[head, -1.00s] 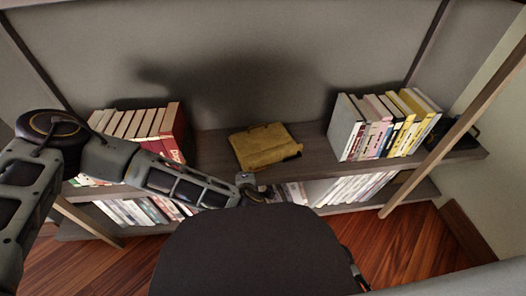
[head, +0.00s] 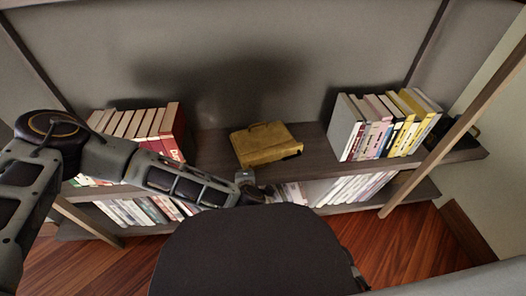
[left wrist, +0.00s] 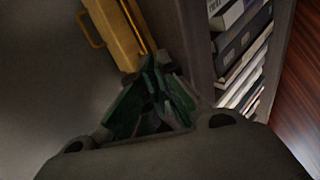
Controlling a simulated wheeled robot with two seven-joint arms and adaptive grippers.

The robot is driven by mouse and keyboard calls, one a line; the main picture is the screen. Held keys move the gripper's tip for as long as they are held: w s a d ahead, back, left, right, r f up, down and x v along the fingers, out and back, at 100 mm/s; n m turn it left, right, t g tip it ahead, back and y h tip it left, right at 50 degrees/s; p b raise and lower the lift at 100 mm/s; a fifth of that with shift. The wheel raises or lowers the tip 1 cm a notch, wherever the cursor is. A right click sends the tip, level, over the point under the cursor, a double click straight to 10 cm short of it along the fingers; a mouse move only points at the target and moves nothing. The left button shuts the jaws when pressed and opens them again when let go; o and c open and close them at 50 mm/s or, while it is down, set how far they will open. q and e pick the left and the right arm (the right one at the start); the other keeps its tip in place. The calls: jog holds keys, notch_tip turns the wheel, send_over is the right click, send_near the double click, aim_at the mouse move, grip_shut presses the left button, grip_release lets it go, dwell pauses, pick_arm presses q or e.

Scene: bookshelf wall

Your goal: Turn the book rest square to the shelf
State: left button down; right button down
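The book rest (head: 266,146) is a yellow-brown, case-like piece with a small handle at its back edge. It lies on the upper shelf between two groups of books, turned at an angle to the shelf's front edge. In the left wrist view the book rest (left wrist: 118,30) is at the top, just beyond the fingertips. My left gripper (head: 257,195) is at the shelf's front edge, in front of the book rest, partly hidden by my dark body. In the wrist view the left gripper (left wrist: 153,68) has its green fingers together, with nothing seen between them. Contact cannot be told. My right gripper is out of view.
Reddish books (head: 150,128) stand to the left on the upper shelf (head: 213,150), and pale and yellow books (head: 385,122) to the right. Bare shelf lies on both sides of the book rest. More books (head: 350,188) fill the lower shelf.

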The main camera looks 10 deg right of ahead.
pick_arm(q)
jog(key=shift+s, duration=1.9)
jog(key=v, duration=1.2)
